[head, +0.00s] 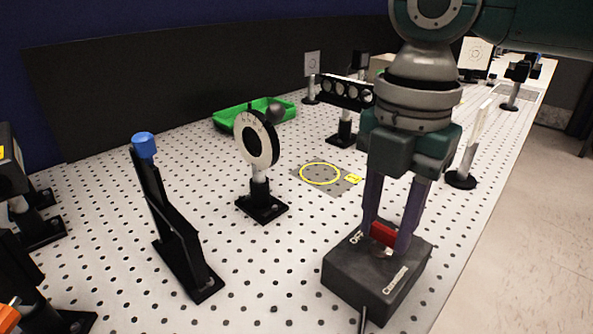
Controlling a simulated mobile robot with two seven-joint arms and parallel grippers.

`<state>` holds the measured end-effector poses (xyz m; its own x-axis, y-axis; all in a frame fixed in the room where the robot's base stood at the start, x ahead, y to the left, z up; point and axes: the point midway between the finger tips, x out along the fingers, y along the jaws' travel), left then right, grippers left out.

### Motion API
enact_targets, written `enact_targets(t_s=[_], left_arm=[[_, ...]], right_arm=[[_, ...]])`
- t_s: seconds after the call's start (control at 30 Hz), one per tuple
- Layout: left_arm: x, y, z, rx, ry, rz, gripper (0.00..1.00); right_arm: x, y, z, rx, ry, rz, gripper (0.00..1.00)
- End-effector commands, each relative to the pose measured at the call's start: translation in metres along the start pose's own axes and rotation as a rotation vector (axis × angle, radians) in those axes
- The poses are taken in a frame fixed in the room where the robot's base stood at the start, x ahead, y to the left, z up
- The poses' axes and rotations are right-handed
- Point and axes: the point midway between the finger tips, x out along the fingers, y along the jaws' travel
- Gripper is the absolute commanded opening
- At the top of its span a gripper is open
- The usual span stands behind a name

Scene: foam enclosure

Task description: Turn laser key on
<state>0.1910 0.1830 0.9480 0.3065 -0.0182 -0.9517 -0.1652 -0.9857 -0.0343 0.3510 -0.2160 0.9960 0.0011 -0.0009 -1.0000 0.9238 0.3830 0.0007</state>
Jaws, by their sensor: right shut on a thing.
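The laser key box (365,281) is a dark grey box near the front right edge of the perforated table. Its top carries a red key (383,233), the word "OFF" on the left side and more lettering on the front. My right gripper (390,243) comes down from above with its two purple fingers on either side of the red key, shut on it. The fingers hide part of the key and of the box's top, so its exact angle is hard to tell. My left gripper is not in view.
A round white optic on a post (257,139) and a black upright stand with a blue cap (173,220) stand left of the box. A green tray (235,117) lies behind. Posts stand near the right edge.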

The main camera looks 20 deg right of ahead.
Motion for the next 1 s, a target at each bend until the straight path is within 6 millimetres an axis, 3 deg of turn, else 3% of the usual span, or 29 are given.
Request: enact_targets(t_s=[0.37,1.0], left_arm=[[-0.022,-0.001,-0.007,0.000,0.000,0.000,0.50],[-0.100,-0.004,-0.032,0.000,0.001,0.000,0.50]], right_arm=[[-0.005,0.000,-0.001,0.095,0.003,-0.002,0.00],[-0.006,0.000,-0.002,0.662,0.005,-0.005,0.00]])
